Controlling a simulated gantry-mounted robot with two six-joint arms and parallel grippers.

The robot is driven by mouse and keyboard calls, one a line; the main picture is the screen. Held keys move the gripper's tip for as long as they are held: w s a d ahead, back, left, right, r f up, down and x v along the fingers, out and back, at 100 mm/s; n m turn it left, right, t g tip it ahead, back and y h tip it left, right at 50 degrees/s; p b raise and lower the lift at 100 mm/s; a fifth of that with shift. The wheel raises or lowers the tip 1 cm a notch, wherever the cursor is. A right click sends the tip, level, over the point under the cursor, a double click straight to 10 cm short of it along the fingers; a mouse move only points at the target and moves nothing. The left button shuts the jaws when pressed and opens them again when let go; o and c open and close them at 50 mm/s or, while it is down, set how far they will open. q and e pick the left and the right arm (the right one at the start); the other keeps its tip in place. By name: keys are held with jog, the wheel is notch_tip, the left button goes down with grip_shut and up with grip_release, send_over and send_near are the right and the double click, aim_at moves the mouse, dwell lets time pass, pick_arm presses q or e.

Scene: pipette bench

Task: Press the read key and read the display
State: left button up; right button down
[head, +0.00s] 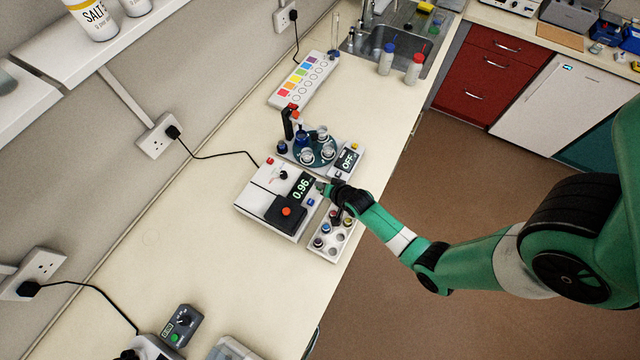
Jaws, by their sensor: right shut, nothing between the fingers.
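A white meter (264,190) sits on the bench with a lit display (302,187) that reads 0.96 in green digits. Its top carries a dark block with an orange-red knob (286,211), a red button (270,161) at the back corner and a small blue key (310,202) near the display. My right gripper (322,187) is shut and empty at the display's right edge. Its fingertips are small here, and I cannot tell whether they touch the meter. My left gripper is not in view.
A stirrer unit with glass vessels and a display reading OFF (348,160) stands just behind. A white vial rack (332,236) stands beside the meter, under my right wrist.

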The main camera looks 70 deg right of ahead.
jog(key=shift+f, duration=0.35)
dwell(0.3)
jog(key=shift+r+p, duration=0.65)
jog(key=shift+r, duration=0.3)
notch_tip(320, 180, up, 6)
jog(key=p, duration=0.5)
jog(key=shift+p, duration=0.3)
